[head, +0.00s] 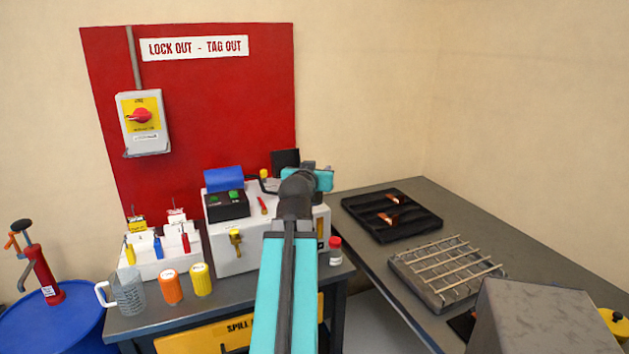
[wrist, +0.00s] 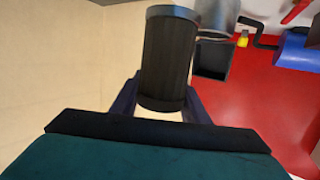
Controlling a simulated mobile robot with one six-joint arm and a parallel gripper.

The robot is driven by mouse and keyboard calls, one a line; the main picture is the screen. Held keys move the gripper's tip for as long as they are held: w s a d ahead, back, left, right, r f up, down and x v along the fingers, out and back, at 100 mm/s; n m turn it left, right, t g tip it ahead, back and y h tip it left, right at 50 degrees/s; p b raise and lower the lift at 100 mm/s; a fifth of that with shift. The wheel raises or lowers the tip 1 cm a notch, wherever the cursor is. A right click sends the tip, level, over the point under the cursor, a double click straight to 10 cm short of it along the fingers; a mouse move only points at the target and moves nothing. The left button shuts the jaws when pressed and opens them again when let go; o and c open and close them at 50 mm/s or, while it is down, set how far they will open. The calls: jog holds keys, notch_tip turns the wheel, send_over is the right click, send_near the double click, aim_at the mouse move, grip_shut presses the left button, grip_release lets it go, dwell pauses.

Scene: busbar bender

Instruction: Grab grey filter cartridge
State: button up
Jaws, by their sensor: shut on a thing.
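The filter cartridge (wrist: 167,55) is a dark grey, nearly black cylinder with lighter grey end rims. It is in the wrist view, between the two fingers of my gripper (wrist: 162,97). In the head view my arm hides the fingers and the cartridge, above the back right of the white cabinet (head: 225,260).
A metallic grey cylinder (wrist: 217,15) and a black box (wrist: 212,62) are close beyond the cartridge. A blue lid (head: 223,180) stands left of my arm. The red board (head: 200,90) is behind. A black tray (head: 392,238) and wire rack (head: 420,283) are on the right table.

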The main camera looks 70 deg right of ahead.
jog(key=shift+s+a+f+b, duration=0.2)
jog(key=shift+s+a+b, duration=0.25)
jog(key=shift+b, duration=1.2)
jog(key=shift+s+a+r+b, duration=0.1)
jog(key=shift+s+a+b, duration=0.4)
jog(key=shift+b, duration=0.3)
jog(key=shift+s+a+r+b, duration=0.1)
jog(key=shift+s+a+b, duration=0.15)
jog(key=shift+a+b, duration=0.45)
jog(key=shift+w, duration=0.15)
